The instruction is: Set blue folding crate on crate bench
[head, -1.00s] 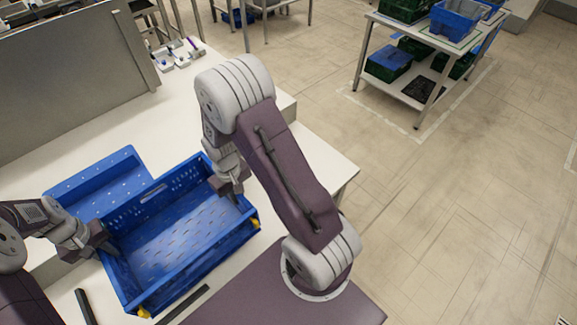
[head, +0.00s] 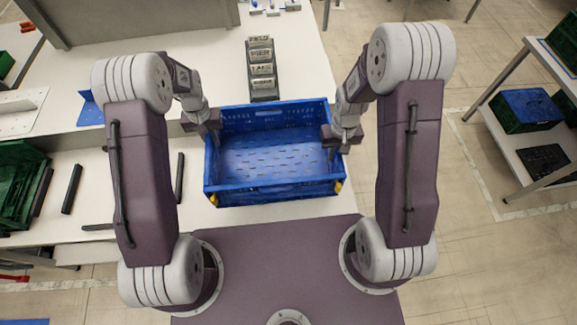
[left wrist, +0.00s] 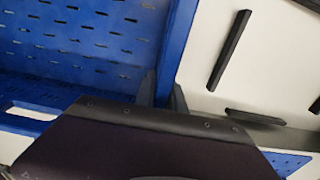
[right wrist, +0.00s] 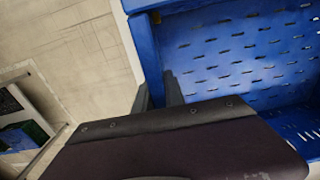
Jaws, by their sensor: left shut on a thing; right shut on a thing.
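The blue folding crate (head: 270,194) is unfolded, empty and about level in front of me in the head view, with yellow bits at its near corners. My left gripper (head: 212,140) is shut on its left wall, and my right gripper (head: 334,146) on its right wall. The left wrist view shows the crate wall (left wrist: 178,45) between the left fingers (left wrist: 163,92). The right wrist view shows the other wall (right wrist: 150,60) between the right fingers (right wrist: 158,92). A white bench top (head: 200,50) lies behind and under the crate; I cannot tell any gap below it.
A dark holder with labelled blocks (head: 262,70) stands just behind the crate. Dark bars (head: 72,188) lie on the white surface at left, near a green crate (head: 22,180). A shelf rack with crates (head: 525,110) stands at right, across open floor.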

